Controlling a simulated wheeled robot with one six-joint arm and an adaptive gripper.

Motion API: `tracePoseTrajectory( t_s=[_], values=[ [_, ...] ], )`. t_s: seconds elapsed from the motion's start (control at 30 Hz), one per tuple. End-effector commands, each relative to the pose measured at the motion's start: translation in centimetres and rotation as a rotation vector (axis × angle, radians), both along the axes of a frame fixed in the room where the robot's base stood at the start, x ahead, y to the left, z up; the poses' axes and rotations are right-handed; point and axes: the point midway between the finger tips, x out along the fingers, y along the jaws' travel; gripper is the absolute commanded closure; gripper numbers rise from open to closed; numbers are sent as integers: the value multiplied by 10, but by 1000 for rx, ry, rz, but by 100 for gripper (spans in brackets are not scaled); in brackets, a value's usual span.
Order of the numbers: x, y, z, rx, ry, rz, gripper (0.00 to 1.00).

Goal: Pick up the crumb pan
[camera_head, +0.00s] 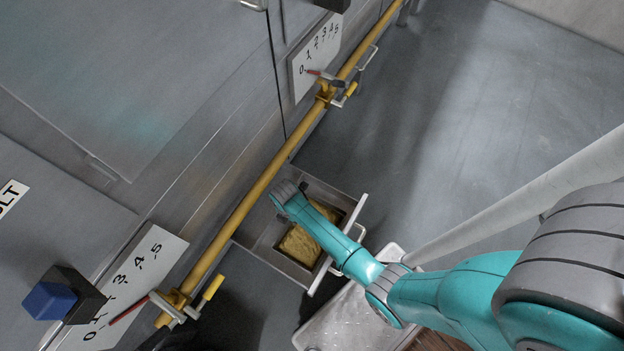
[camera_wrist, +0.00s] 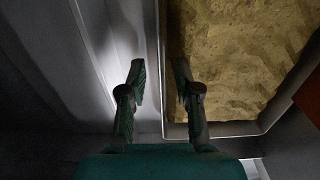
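The crumb pan (camera_wrist: 230,129) holds a yellow-brown crumbly mass and fills the right of the wrist view. In the head view, the yellow crumbs (camera_head: 299,246) show inside an open grey drawer (camera_head: 329,270), partly covered by my arm. My gripper (camera_wrist: 160,72) is open and empty. In the wrist view, its fingers stand on either side of the line of the pan's left wall, the right finger over the crumb side. I cannot tell whether the fingers are low enough to straddle the wall.
A yellow pipe (camera_head: 245,207) with valve handles runs along the machine front beside the drawer. The drawer has a front handle (camera_head: 361,234). A pale tray-like surface (camera_head: 345,325) lies below my arm. Open grey floor (camera_head: 480,120) spreads to the upper right.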

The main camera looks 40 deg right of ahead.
Motion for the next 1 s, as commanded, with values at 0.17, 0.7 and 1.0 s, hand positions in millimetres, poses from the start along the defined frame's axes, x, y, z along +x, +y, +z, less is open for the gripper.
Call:
tracePoseTrajectory(
  t_s=[0.17,0.7,1.0],
  values=[
    [1,0,-8,0,-1,0,68],
    [0,0,-8,0,-1,0,100],
    [1,0,-6,0,-2,0,100]
  ],
)
